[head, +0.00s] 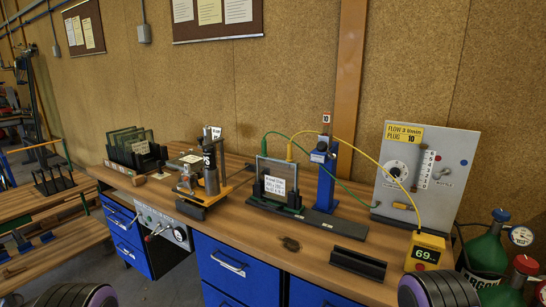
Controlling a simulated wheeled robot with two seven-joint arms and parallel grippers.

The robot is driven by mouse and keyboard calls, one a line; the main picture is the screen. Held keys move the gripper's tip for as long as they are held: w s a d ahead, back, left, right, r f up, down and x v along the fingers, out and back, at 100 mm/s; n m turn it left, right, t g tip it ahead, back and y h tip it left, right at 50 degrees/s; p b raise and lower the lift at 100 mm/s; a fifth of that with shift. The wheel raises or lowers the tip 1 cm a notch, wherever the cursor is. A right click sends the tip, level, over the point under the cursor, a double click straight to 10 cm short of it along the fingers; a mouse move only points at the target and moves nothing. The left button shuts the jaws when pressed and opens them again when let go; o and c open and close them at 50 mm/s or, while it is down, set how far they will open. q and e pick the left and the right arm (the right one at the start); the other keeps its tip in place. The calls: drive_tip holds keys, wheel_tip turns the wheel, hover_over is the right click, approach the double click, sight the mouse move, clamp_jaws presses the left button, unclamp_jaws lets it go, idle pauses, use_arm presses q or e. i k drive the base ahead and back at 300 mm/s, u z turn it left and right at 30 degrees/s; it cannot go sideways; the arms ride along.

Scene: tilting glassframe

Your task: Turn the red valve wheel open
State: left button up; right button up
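A small red round part (525,264), which looks like the red valve wheel, sits at the lower right edge. It is on top of a dark green cylinder (524,291) that the frame edge cuts off. Whether the wheel is turned open or closed cannot be told. Beside it stands a larger green cylinder (485,252) lettered ARGON, with a dark blue top and a round white gauge (520,236). Neither gripper shows; only dark rounded parts, probably of my own arms, show at the bottom edge.
The cylinders stand right of a wooden bench (290,262) with blue drawers (236,268). A yellow hose (382,166) arches over the bench. A black holder (357,264) lies at the front edge.

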sight(527, 265)
drive_tip(key=z, duration=1.85)
drive_tip(key=k, duration=0.4)
drive_tip(key=u, duration=0.4)
drive_tip(key=i, duration=0.5)
drive_tip(key=z, duration=0.65)
